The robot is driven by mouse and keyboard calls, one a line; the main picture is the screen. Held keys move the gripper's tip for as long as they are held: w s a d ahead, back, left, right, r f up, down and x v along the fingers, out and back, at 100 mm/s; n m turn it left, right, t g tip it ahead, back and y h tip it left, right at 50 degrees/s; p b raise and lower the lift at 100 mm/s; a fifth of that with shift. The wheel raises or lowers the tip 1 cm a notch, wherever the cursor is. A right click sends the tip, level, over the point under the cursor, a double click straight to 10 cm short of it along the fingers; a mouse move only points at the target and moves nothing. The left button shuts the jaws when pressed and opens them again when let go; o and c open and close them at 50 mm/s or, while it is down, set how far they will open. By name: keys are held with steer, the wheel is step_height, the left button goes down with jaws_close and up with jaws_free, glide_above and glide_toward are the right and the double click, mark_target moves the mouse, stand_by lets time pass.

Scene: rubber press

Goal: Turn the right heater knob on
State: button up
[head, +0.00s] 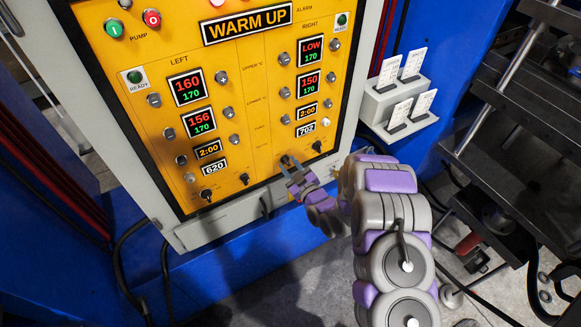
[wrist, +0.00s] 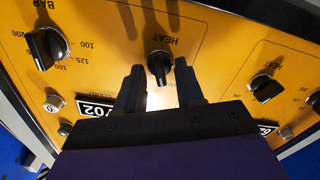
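The right heater knob (wrist: 159,62) is a black knob under an upside-down HEAT label in the wrist view, on the yellow panel near the 702 display. Its grip stands about upright in that view. My gripper (wrist: 159,78) is open, with one dark finger on each side of the knob and a visible gap to each. Whether the fingers reach its depth is unclear. In the head view my gripper (head: 288,164) is at the lower right part of the panel and partly covers this knob.
A black BAR knob (wrist: 47,47) is left of the fingers in the wrist view, and the other HEAT knob (wrist: 265,88) is to the right. Dark machinery (head: 520,130) is farther right.

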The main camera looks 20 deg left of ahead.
steer(key=shift+a, duration=0.1)
steer(key=shift+c, duration=0.3)
jaws_close()
steer(key=shift+m, duration=0.4)
steer(key=m+p, duration=0.2)
steer(key=m, duration=0.1)
steer(key=shift+r+m, duration=0.1)
steer(key=shift+m, duration=0.2)
steer(key=shift+d+m+p, duration=0.2)
steer(key=shift+m+p, duration=0.7)
steer(key=shift+m, duration=1.3)
steer(key=shift+o, duration=0.3)
jaws_free()
